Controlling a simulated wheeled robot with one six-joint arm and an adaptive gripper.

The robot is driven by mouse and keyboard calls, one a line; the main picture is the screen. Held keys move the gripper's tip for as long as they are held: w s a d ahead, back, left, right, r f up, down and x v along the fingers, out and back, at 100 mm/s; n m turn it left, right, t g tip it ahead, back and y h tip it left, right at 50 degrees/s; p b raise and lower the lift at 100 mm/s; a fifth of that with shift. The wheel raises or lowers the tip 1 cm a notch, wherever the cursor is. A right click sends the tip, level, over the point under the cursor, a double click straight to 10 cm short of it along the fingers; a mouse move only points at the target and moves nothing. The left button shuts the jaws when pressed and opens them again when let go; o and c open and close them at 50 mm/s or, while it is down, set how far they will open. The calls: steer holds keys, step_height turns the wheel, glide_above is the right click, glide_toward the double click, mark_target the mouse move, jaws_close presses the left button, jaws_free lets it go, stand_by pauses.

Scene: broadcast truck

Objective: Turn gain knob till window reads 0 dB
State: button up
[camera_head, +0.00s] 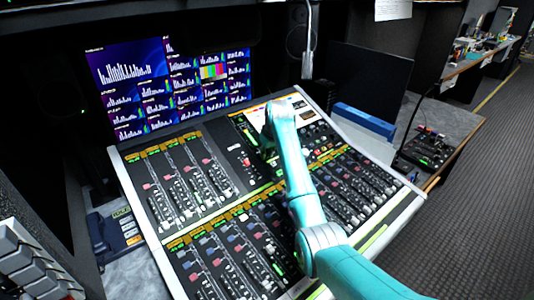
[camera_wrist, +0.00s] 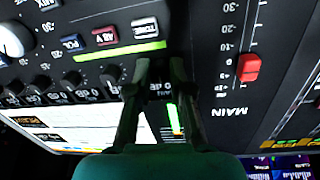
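In the wrist view my gripper (camera_wrist: 160,68) reaches down to the console face, its two dark fingers a short gap apart. A dark shape lies between the fingertips. I cannot tell if it is the gain knob or if the fingers touch it. A small dark window (camera_wrist: 160,88) shows between the fingers with white characters. A 0 seems legible, but a finger covers part of the reading. In the head view my arm ends over the upper middle of the mixing console (camera_head: 215,148), by a lit screen (camera_head: 255,117), hiding the knob.
Beside the fingers are a green strip (camera_wrist: 121,50), labelled buttons (camera_wrist: 104,37), a row of small black knobs (camera_wrist: 72,78) and a red MAIN fader (camera_wrist: 248,67). Monitors (camera_head: 130,75) stand behind the console. A blue box (camera_head: 364,121) lies at its back right.

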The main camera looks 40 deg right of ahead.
jaws_close()
steer(key=shift+n, duration=0.4)
steer(key=n, duration=0.4)
steer(key=shift+n+t, duration=0.3)
steer(key=n, duration=0.6)
steer(key=shift+d, duration=0.1)
steer(key=shift+n, duration=0.3)
steer(key=o, duration=0.8)
jaws_free()
steer(key=shift+c, duration=0.2)
